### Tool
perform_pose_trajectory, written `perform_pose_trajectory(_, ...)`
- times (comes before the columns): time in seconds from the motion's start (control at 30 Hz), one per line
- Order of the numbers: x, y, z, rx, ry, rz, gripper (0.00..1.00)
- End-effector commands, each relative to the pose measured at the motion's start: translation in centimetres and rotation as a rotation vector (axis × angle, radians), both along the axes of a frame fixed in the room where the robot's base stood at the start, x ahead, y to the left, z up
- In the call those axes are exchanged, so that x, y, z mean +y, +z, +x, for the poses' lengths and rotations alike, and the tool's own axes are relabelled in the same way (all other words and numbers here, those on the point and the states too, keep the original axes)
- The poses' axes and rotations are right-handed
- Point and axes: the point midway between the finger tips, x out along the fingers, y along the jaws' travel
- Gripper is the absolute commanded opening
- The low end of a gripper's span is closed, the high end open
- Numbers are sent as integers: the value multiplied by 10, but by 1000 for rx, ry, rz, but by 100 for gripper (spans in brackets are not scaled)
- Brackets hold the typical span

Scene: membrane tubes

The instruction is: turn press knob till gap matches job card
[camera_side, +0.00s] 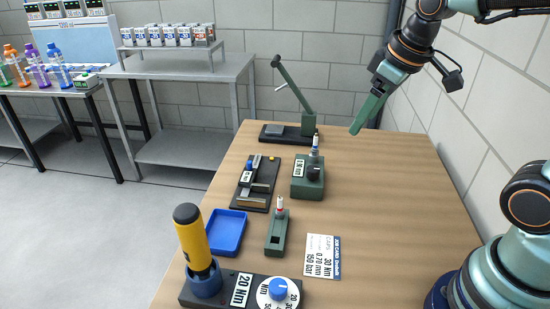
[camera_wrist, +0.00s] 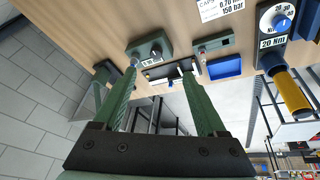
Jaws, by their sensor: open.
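A green box (camera_side: 308,178) with a black knob (camera_side: 313,173) and a white label stands mid-table; the label is too small to read surely. The box (camera_wrist: 146,47) also shows at the top of the wrist view. The white job card (camera_side: 322,257) lies flat at the front and reads 30 Nm, 0.70 mm and 150 bar; part of it (camera_wrist: 220,8) shows in the wrist view. A lever press (camera_side: 288,125) with a raised green arm stands at the back. My gripper (camera_side: 356,131) is open and empty, above the table's back right. Its fingertips (camera_wrist: 160,69) are apart in the wrist view.
A black plate fixture (camera_side: 257,183), a blue tray (camera_side: 228,232) and a small green block (camera_side: 278,234) stand on the left and middle. A yellow-handled tool (camera_side: 192,236) and a blue dial knob (camera_side: 278,288) labelled 20 Nm are in front. The table's right side is clear.

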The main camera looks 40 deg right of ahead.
Motion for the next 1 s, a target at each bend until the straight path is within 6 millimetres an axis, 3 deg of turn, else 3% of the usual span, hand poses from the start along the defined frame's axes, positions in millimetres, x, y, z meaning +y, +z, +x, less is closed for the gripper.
perform_pose_trajectory(0.27, 0, -15, 58, 165, 304, -89, 74)
perform_pose_trajectory(0.5, 0, -47, 101, 286, 562, -127, 74)
perform_pose_trajectory(0.7, 0, -69, 120, 342, 696, -134, 74)
perform_pose_trajectory(1.0, 0, -90, 123, 356, 731, -135, 74)
